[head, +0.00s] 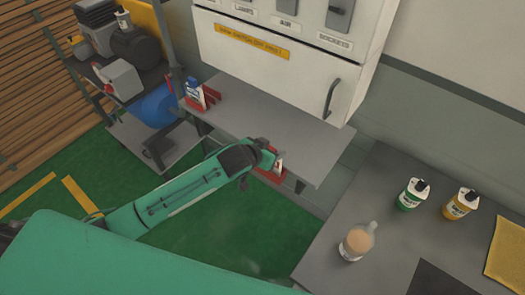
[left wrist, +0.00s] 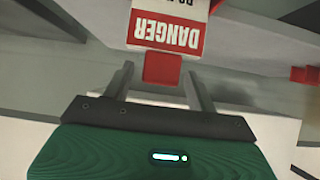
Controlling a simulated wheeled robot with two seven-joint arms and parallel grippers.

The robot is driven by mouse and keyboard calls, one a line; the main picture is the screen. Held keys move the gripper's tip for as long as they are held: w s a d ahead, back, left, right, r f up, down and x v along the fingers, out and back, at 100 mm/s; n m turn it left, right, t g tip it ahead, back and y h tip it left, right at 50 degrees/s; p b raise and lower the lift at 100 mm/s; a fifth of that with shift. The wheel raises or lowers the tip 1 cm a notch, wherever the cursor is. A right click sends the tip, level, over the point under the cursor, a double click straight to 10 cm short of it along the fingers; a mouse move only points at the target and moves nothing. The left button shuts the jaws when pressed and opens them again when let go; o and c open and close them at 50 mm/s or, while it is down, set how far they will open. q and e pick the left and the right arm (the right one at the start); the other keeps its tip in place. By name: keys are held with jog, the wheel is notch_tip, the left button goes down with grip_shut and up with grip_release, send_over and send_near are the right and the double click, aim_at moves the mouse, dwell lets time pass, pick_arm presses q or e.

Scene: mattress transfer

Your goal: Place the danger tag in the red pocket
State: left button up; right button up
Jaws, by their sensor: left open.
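The danger tag (left wrist: 168,32) is a white and red card with upside-down DANGER lettering in the left wrist view. A small red block (left wrist: 162,68) sits at its lower edge, between the fingers of my left gripper (left wrist: 160,80). The fingers are open, one on each side of the block; contact cannot be told. In the head view my left gripper (head: 268,155) is at the front edge of the shelf, partly hiding a white and red piece (head: 279,162). Which red part is the red pocket cannot be told. My right gripper is out of view.
A red holder (head: 205,92) with a blue and white item stands at the shelf's left end. The grey shelf (head: 270,115) is otherwise mostly clear below a white cabinet (head: 270,50). Bottles stand on the right table (head: 385,195). Another red piece (left wrist: 305,74) shows in the wrist view.

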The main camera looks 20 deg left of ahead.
pick_arm(q)
jog(key=b+v, duration=0.2)
jog(key=v, duration=0.9)
jog(key=shift+s+r, duration=0.25)
jog(key=shift+a, duration=0.15)
jog(key=w+a+f+n+g+y, duration=0.1)
jog(key=w+a+f, duration=0.15)
jog(key=f, duration=0.65)
jog(key=w+a+f+y, duration=0.1)
jog(key=a+f, duration=0.2)
jog(key=f, duration=0.7)
jog(key=s+a+f+n+g+y, duration=0.1)
jog(key=s+a+f, duration=0.25)
jog(key=f, duration=0.65)
jog(key=s+a+f+g+y, duration=0.15)
jog(key=s+f, duration=0.25)
jog(key=f, duration=0.5)
jog(key=s+a+f+g, duration=0.2)
jog(key=s+f+g, duration=0.1)
jog(key=s+f, duration=1.05)
jog(key=s+d+f+g, duration=0.1)
jog(key=s+f, duration=0.4)
jog(key=s, duration=0.8)
jog(key=s+d+f+g, duration=0.1)
jog(key=s+f, duration=0.4)
jog(key=s, duration=0.8)
jog(key=shift+d+g, duration=0.15)
jog(key=shift+g, duration=0.3)
